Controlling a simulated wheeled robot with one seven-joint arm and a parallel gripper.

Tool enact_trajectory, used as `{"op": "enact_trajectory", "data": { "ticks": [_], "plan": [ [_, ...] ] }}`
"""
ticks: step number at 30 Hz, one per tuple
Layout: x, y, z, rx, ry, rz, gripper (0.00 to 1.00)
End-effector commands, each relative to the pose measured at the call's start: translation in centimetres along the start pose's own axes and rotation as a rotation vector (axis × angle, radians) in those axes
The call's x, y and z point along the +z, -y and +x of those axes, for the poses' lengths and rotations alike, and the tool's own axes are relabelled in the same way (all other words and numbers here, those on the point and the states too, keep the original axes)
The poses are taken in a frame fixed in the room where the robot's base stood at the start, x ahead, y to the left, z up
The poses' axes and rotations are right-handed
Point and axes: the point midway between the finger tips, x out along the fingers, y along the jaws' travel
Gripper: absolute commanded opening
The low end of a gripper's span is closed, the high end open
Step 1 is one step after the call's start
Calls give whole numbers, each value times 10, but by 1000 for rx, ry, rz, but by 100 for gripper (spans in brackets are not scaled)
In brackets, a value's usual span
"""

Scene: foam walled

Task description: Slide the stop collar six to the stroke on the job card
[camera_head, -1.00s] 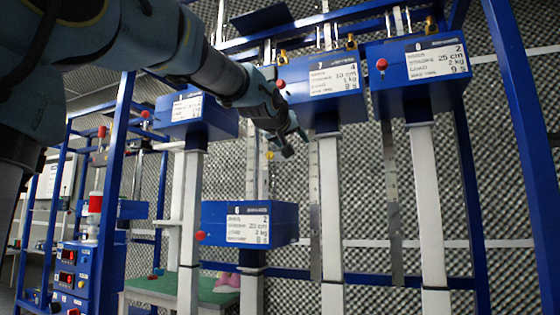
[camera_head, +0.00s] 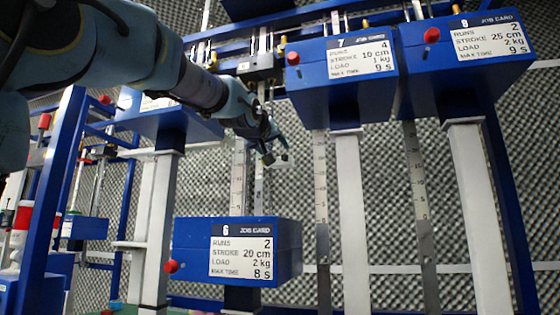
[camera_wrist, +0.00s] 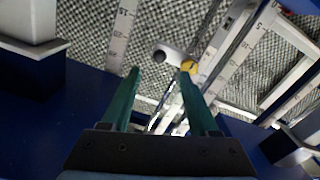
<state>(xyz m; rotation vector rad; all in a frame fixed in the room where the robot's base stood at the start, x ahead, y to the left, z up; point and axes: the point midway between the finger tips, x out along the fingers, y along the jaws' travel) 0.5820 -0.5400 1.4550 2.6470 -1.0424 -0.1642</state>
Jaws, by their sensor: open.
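The blue box of station six (camera_head: 192,235) carries a job card (camera_head: 241,250) reading runs 2, stroke 20 cm, load 2 kg, max time 8 s. A ruled scale (camera_head: 238,185) rises behind it. My gripper (camera_head: 277,157) is in front of the rails above this box. In the wrist view my open gripper (camera_wrist: 159,75) has two green fingers pointing forward. In the head view the collar is hard to make out.
Station seven's box (camera_head: 310,77) (stroke 10 cm) and station eight's box (camera_head: 430,75) (stroke 25 cm) stand right and higher. A blue frame post (camera_head: 52,190) stands at left. In the wrist view, blue surfaces (camera_wrist: 85,95) flank the gripper and ruled scales (camera_wrist: 122,30) run beyond.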

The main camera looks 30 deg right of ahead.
Motion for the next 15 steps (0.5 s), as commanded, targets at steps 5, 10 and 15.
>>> {"op": "enact_trajectory", "data": {
  "ticks": [5, 10, 15],
  "plan": [
    [-2, -1, 33, 0, 3, 0, 61],
    [-1, -1, 65, 0, 3, 0, 61],
    [-1, -1, 87, 0, 1, -1, 61]
  ]
}}
